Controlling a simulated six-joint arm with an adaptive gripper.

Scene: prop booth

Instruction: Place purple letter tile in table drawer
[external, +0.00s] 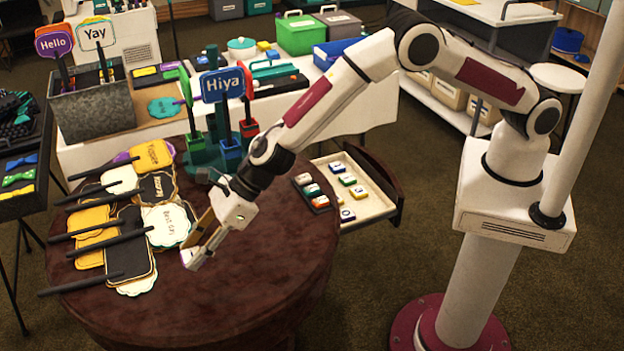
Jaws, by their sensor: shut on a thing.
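My gripper (192,259) points down and left over the round table's left half, close to the piled signs. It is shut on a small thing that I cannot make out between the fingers. A gold-brown flat piece shows along its left side. The table drawer (378,207) is pulled open at the table's right side, away from my gripper. Several white-faced letter tiles with coloured sides lie in it, such as a green-edged one (347,180). I cannot clearly pick out the purple letter tile.
Paddle signs with black handles cover the table's left, including a white sign (168,224). The brown tabletop (270,285) is clear in front and right.

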